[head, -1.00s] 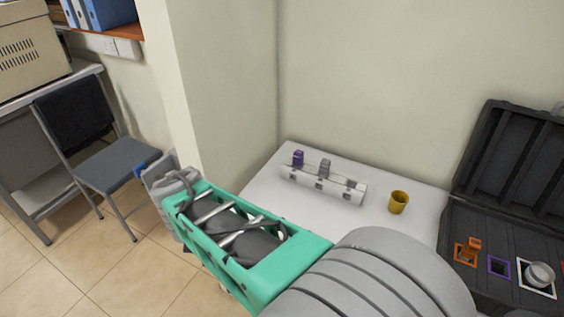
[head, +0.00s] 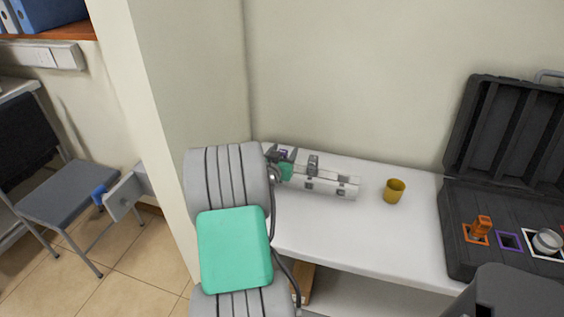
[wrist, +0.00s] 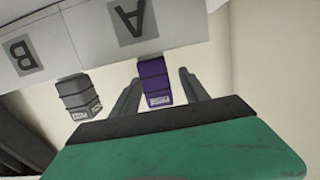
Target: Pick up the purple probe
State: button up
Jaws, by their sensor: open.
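The purple probe (wrist: 155,82) stands in the white rack (wrist: 85,25) by the slot marked A, seen upside down in the wrist view. My gripper (wrist: 158,92) is open, with one finger on each side of the purple probe and small gaps showing. In the head view my gripper (head: 282,156) is at the left end of the white rack (head: 335,187), and only a small bit of the purple probe (head: 283,153) shows behind it. A grey probe (wrist: 79,96) sits beside it by slot B, and it also shows in the head view (head: 313,164).
A yellow cup (head: 394,191) stands on the white table (head: 350,237) right of the rack. An open black case (head: 460,215) at the right holds an orange probe (head: 481,229), an empty purple-framed slot (head: 508,241) and a round white-framed item (head: 547,240). A wall stands close behind the rack.

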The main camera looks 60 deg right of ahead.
jog(key=shift+w+d+f, duration=0.1)
jog(key=shift+d, duration=0.5)
jog(key=shift+c, duration=0.4)
grip_shut()
